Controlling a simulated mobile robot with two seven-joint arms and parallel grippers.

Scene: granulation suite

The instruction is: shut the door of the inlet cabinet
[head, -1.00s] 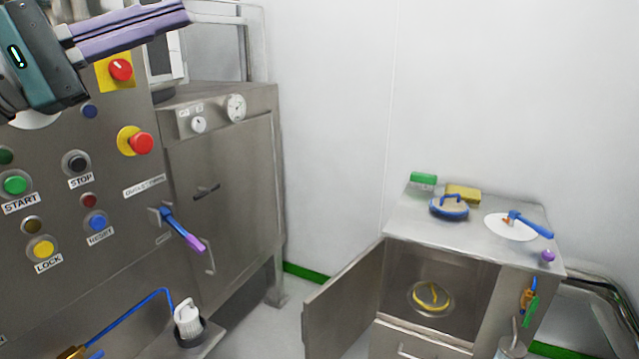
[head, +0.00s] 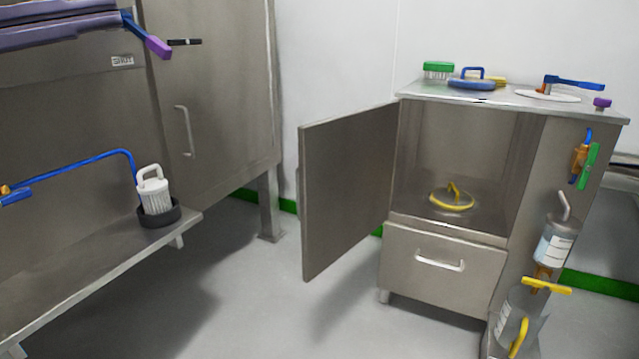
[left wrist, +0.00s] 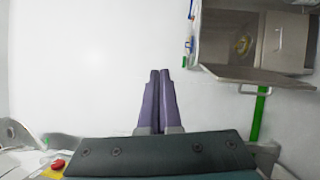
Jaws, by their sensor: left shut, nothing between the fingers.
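The inlet cabinet (head: 450,240) is a small steel cabinet on the right of the head view. I see no name label on it. Its door (head: 345,190) stands wide open, swung out to the left. A clear round lid with a yellow handle (head: 452,197) lies inside. The open door (left wrist: 262,77) also shows at the upper right of the left wrist view. My left gripper (head: 118,19), with purple fingers, is at the upper left of the head view. In the left wrist view its fingers (left wrist: 160,74) are together and empty, apart from the door. My right gripper is out of view.
A large steel machine (head: 222,90) with a lever (head: 146,38) stands left. Its bench (head: 110,265) holds a white container (head: 155,190). A brush (head: 438,70) and other tools lie on the cabinet top; bottles hang on its right side. Floor (head: 300,310) before the door is clear.

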